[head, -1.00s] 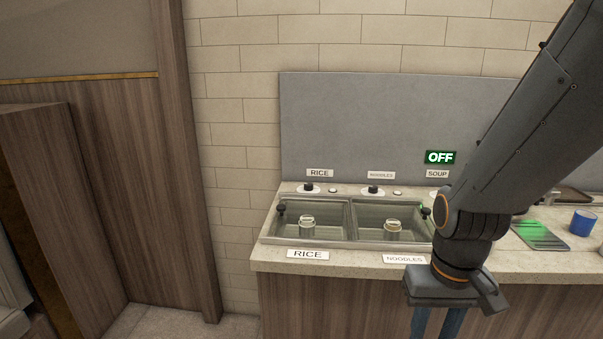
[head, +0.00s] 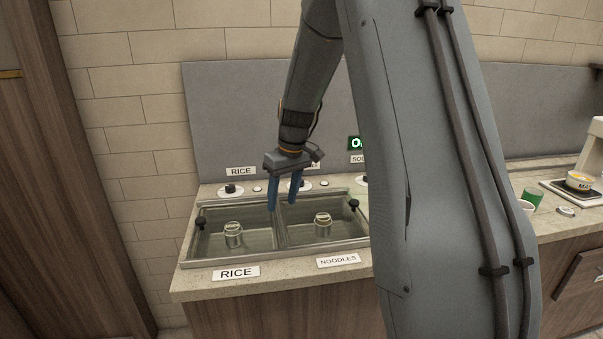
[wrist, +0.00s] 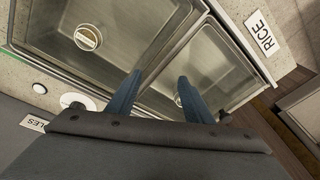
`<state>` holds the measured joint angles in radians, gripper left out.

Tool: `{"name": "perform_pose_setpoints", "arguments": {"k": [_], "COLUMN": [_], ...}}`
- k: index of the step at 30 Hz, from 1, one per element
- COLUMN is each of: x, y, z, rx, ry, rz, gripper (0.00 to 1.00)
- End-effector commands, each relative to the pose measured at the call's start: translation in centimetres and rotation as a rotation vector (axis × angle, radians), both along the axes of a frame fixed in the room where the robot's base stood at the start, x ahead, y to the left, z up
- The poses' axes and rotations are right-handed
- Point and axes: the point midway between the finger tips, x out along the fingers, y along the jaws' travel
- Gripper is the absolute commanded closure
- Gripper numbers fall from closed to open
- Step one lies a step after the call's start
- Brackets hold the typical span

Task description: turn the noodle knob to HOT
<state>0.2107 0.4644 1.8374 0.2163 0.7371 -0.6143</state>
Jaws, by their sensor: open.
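The noodle knob (head: 306,186) is on a white round dial at the back of the counter, behind the noodle well; my gripper's finger partly hides it in the head view. In the wrist view its white dial (wrist: 77,100) shows left of the fingers, its lower part hidden by my gripper's body. My gripper (head: 283,205) is open and empty, fingers pointing down over the back of the wells near the divider. In the wrist view the fingertips (wrist: 160,77) are over the divider side, apart from the knob. The knob's pointer and HOT mark cannot be made out.
The rice knob (head: 230,189) is to the left, and the soup knob (head: 361,180) is partly hidden by my arm. Small white buttons (head: 323,183) stand beside the knobs. Each well holds a jar (head: 233,235).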

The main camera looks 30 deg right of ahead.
Motion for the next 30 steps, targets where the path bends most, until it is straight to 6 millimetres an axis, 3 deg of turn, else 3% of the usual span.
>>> {"name": "perform_pose_setpoints", "arguments": {"k": [1,3,6,12,18,30], "x": [2.8,6.2,10.1,14.8,16.3,18.0], "y": [-2.2,-4.9,-8.8,-14.5,-16.6,-15.6], "z": [0.4,0.8,1.2,1.6,1.5,-3.3], "rx": [0.008,0.018,0.024,0.023,0.017,0.018], "ry": [-0.023,-0.06,-0.114,-0.202,-0.237,-0.238], "rz": [0.022,0.07,0.134,0.238,0.28,0.282], "gripper": [0.53,0.53,0.53,0.53,0.53,0.53]}}
